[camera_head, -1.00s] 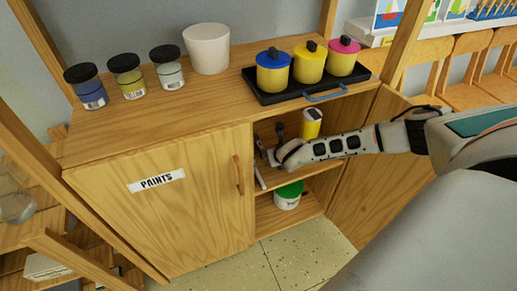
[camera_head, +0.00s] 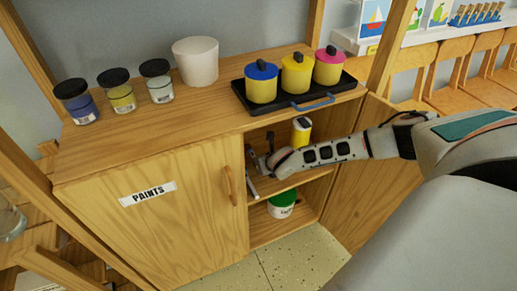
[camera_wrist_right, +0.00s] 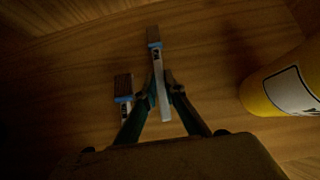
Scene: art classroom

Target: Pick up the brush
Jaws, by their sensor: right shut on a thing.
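A brush (camera_wrist_right: 157,62) with a pale handle and a blue band near its bristles is between the fingers of my right gripper (camera_wrist_right: 160,92) in the right wrist view. The gripper is shut on it. A second brush (camera_wrist_right: 123,96), with dark bristles and a blue band, lies just left of the fingers on the wooden shelf (camera_wrist_right: 75,60). In the head view my right gripper (camera_head: 262,164) is inside the open right side of the cabinet, at the upper shelf; the brushes are too small there to tell apart. My left gripper is not in view.
A yellow container (camera_head: 301,132) stands on the same shelf, right of the gripper; it also shows in the right wrist view (camera_wrist_right: 285,88). A green-lidded tub (camera_head: 282,206) is below. The open cabinet door (camera_head: 375,185) is at right. Jars and a black tray (camera_head: 300,98) stand on top.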

